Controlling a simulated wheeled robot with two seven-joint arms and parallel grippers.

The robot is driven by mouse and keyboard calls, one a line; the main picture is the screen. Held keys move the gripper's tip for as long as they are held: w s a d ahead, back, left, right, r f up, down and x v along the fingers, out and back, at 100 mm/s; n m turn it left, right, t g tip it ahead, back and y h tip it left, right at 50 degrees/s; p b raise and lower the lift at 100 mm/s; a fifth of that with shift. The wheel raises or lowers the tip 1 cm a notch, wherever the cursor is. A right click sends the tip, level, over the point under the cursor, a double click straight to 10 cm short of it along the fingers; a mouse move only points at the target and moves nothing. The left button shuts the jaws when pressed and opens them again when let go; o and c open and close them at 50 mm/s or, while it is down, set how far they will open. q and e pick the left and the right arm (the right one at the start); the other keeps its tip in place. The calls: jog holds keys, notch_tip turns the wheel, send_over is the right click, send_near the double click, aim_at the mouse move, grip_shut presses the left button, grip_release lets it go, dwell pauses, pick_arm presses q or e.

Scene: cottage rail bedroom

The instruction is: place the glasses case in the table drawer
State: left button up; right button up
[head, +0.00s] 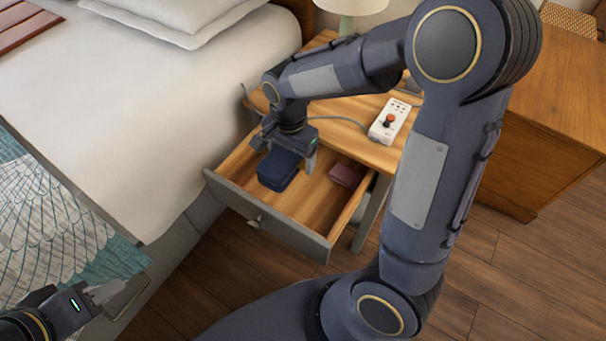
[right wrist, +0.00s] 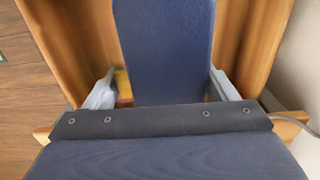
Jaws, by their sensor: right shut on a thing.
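The dark blue glasses case (head: 279,170) is inside the open table drawer (head: 268,232), towards its left side. My right gripper (head: 290,152) is over the drawer and shut on the case. In the right wrist view the case (right wrist: 165,50) fills the space between the two grey fingers (right wrist: 164,90). Wooden drawer walls show on both sides of it. I cannot tell whether the case touches the drawer floor. My left gripper (head: 108,292) is at the lower left, by the bed's side, away from the drawer; its jaw opening is unclear.
A mauve item (head: 346,175) lies in the drawer's right part. A white controller with a red knob (head: 389,121) and a lamp (head: 347,8) are on the table top (head: 350,146). The bed (head: 150,130) is close on the left; a wooden cabinet (head: 545,120) stands right.

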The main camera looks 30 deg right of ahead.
jog(key=b, duration=0.3)
send_over(301, 179)
jog(key=s+a, duration=0.2)
jog(key=a, duration=0.1)
notch_tip(301, 179, down, 10)
jog(key=shift+a+r, duration=0.15)
jog(key=shift+r, duration=0.1)
jog(key=w+d, duration=0.1)
jog(key=d+b, duration=0.1)
jog(key=d, duration=0.1)
jog(key=shift+w, duration=0.4)
jog(key=shift+w+d+f, duration=0.1)
jog(key=shift+d+f, duration=0.05)
jog(key=shift+d, duration=0.1)
jog(key=shift+a+f+b, duration=0.1)
jog(key=shift+f+b, duration=0.35)
jog(key=shift+b, duration=0.1)
jog(key=shift+f, duration=0.2)
jog(key=o, duration=1)
jog(key=shift+o, duration=0.2)
jog(key=shift+r, duration=0.1)
